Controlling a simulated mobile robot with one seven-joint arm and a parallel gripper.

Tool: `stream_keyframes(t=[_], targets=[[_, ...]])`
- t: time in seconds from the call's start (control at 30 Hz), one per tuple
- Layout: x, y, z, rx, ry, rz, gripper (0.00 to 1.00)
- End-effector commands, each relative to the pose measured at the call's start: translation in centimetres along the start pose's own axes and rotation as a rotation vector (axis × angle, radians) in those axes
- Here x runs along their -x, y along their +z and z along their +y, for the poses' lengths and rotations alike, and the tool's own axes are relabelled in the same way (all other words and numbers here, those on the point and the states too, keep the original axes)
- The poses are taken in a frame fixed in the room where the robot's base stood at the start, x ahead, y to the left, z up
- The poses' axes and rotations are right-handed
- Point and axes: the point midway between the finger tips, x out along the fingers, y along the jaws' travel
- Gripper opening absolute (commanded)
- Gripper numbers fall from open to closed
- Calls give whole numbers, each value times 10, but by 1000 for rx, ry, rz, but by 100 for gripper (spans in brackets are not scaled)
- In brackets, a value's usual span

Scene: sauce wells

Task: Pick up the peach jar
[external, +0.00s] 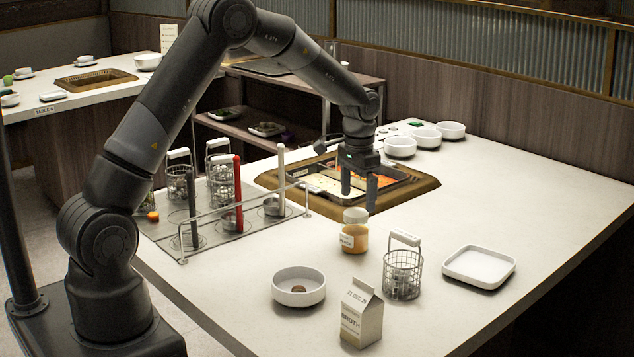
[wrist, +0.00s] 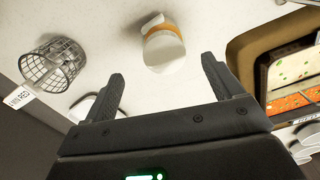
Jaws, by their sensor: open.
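The peach jar (external: 354,236) is a small clear jar with orange-peach contents and a pale label. It stands upright on the white table in the external view, just in front of the sunken hot pot. My gripper (external: 359,202) is open and empty, fingers pointing down, above and a little behind the jar. In the wrist view the jar (wrist: 163,46) lies beyond the gap between my two open fingers (wrist: 160,82), not between them. No contact with the jar shows.
A wire basket (external: 402,273) with a handle stands right of the jar and shows in the wrist view (wrist: 52,64). A broth carton (external: 361,318), a white bowl (external: 298,297) and a square plate (external: 478,281) are nearby. The hot pot rim (external: 425,186) is behind; a rail (external: 240,213) stands left.

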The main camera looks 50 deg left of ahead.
Motion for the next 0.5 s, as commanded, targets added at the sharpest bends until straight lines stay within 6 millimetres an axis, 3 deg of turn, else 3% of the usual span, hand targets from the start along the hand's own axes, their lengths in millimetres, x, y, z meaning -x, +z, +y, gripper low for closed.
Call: stream_keyframes(t=[0.3,0.5], targets=[[-47,0,0,-1,1,-4,85],[-59,0,-1,-1,0,-2,85]])
